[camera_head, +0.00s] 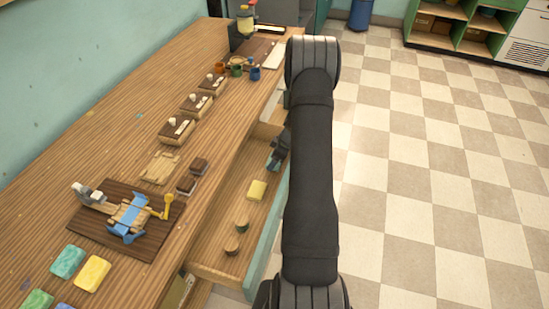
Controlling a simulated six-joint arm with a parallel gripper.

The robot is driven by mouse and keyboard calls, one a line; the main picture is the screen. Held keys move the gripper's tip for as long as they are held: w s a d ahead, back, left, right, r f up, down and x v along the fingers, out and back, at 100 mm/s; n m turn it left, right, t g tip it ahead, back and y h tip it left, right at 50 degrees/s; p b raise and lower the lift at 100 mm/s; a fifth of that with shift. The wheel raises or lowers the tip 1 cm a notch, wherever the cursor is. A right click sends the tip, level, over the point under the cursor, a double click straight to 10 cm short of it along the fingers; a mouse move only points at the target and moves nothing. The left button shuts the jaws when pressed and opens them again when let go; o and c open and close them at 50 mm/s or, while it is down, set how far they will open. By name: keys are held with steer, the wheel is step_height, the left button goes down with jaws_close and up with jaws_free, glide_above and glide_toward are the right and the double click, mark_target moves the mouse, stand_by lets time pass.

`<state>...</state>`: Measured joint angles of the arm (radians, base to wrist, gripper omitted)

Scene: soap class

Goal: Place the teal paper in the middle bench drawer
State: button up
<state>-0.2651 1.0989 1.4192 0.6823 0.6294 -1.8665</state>
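An open bench drawer (213,258) with a wooden inside and a teal front sticks out from the right side of the bench. I cannot tell from this view whether it is the middle one. My gripper (275,158) is low over the far part of this drawer, largely hidden behind my own arm. A small teal piece (272,164) shows at its fingertips; it may be the teal paper, but it is too small to be sure. I cannot tell whether the fingers grip it or whether it touches the drawer floor.
The drawer holds a yellow block (257,190) and two round wooden pieces (242,225). On the bench (110,150) are a blue-and-wood press (128,215), several coloured soaps (92,273), stamp blocks (177,131) and small cups (236,70). The checkered floor (430,190) at right is clear.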

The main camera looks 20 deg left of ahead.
steer(key=shift+f, duration=0.3)
steer(key=shift+f, duration=0.35)
steer(key=o, duration=0.9)
steer(key=shift+o, duration=0.2)
steer(key=shift+r, duration=0.25)
steer(key=v, duration=1.2)
steer(key=shift+r, duration=0.4)
steer(key=shift+a+f, duration=0.1)
